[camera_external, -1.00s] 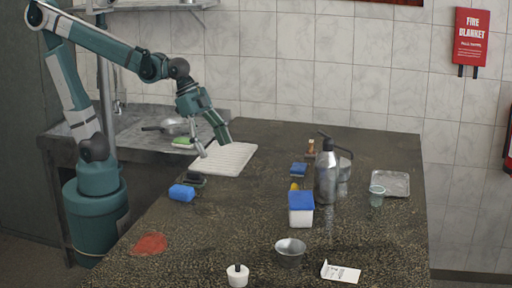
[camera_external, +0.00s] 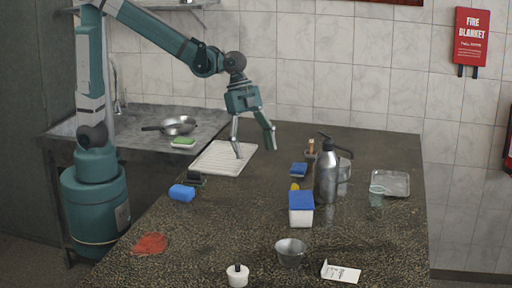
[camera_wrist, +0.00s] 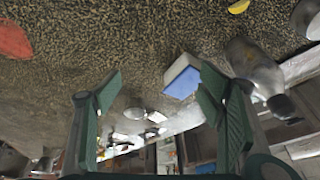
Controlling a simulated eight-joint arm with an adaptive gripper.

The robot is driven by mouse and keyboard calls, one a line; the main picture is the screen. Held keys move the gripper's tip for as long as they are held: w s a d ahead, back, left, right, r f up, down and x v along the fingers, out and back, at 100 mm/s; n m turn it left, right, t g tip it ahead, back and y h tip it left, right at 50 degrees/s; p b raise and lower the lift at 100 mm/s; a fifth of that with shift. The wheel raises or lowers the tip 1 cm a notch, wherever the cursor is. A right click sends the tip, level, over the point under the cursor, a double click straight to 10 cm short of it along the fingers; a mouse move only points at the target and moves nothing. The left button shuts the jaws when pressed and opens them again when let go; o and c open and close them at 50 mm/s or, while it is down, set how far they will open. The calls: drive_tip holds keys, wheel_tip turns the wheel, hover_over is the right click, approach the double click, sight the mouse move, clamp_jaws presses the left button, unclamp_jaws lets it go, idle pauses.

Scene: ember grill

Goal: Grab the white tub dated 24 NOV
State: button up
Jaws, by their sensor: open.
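A white tub with a blue lid (camera_external: 301,216) stands upright on the dark speckled counter (camera_external: 235,225), just in front of a steel pump bottle (camera_external: 326,178). No date can be read on it. The tub also shows in the wrist view (camera_wrist: 171,75), beyond and between my fingers, slightly right of centre. My gripper (camera_external: 255,151) is open and empty, pointing down in the air, to the left of and behind the tub in the external view. In the wrist view both fingers (camera_wrist: 160,90) are spread with nothing between them.
A blue sponge (camera_external: 181,192), a red cloth (camera_external: 150,244), a metal bowl (camera_external: 290,252), a small white pot (camera_external: 237,276) and a folded card (camera_external: 341,272) lie around the counter. A white ribbed mat (camera_external: 215,160) is at the back left. The counter left of the tub is clear.

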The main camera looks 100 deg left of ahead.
drive_tip(key=w+d+f+m+g+h+p, duration=0.1)
drive_tip(key=w+f+m+p, duration=0.25)
drive_tip(key=w, duration=0.65)
drive_tip(key=m+g+p, duration=0.1)
drive_tip(key=m+p, duration=0.2)
hover_over(301, 197)
drive_tip(key=a, duration=0.2)
drive_tip(key=shift+n+h, duration=0.25)
drive_tip(key=shift+h, duration=0.15)
drive_tip(key=f, duration=0.3)
drive_tip(key=s+f, duration=0.1)
drive_tip(key=f, duration=0.1)
drive_tip(key=shift+a, duration=0.1)
drive_tip(key=shift+w+f+p, duration=0.35)
drive_tip(key=shift+w+f, duration=0.05)
drive_tip(key=shift+f, duration=0.15)
drive_tip(key=shift+x, duration=1.3)
drive_tip(key=shift+f, duration=0.1)
drive_tip(key=shift+s+d+x, duration=0.1)
drive_tip(key=shift+s+x, duration=0.05)
drive_tip(key=shift+x, duration=1.1)
drive_tip(key=shift+s+d+x, duration=0.15)
drive_tip(key=shift+x, duration=1.1)
